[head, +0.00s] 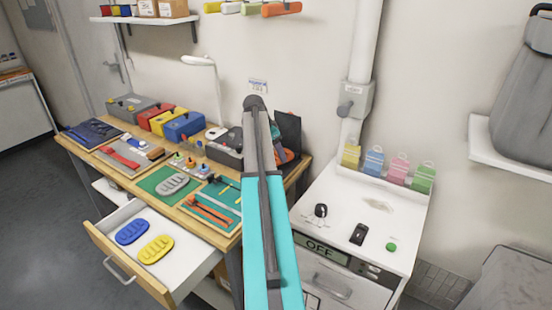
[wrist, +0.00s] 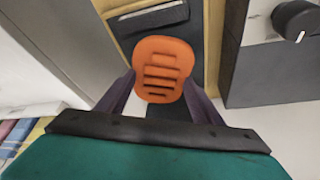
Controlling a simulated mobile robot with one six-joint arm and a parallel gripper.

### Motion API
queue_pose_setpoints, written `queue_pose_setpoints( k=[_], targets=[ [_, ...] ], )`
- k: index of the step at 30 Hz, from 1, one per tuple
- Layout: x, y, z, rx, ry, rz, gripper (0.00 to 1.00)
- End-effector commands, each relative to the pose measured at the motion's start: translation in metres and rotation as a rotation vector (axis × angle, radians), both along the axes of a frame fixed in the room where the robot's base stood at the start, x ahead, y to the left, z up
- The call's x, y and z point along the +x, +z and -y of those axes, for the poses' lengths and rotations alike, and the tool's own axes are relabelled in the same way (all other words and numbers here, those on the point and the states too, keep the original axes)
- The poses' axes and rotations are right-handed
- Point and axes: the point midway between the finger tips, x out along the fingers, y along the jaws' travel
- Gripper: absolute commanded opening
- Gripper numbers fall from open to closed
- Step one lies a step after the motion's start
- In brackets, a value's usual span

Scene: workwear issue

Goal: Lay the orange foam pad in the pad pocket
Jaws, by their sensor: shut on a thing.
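My gripper (wrist: 159,82) is shut on the orange foam pad (wrist: 163,66) in the wrist view, one dark finger at each side of it. The pad is rounded, with several grooves across its face. In the head view only a bit of the pad (head: 290,155) shows, because my arm hides most of it and the gripper. Behind the pad in the wrist view is a dark panel with a tan edge and a grey ribbed shape (wrist: 151,18). I cannot tell whether this is the pad pocket, or whether the pad touches it.
On the wooden bench (head: 111,172) lie tool boards and a grey ribbed pad (head: 172,183) on a green mat. An open drawer (head: 192,265) holds a blue pad (head: 131,231) and a yellow pad (head: 155,249). A white cabinet (head: 340,200) marked OFF stands at the right.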

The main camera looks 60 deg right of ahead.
Motion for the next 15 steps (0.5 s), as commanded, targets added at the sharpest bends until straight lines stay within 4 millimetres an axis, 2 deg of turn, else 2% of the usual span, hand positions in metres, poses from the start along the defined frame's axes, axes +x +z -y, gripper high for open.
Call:
queue_pose_setpoints(
  k=[7,12,15],
  targets=[
    [0.001,0.000,0.001,0.000,0.000,0.000,0.38],
    [0.007,0.000,0.008,0.000,0.000,0.000,0.38],
    [0.005,-0.011,0.006,0.002,0.000,-0.002,0.38]
  ],
)
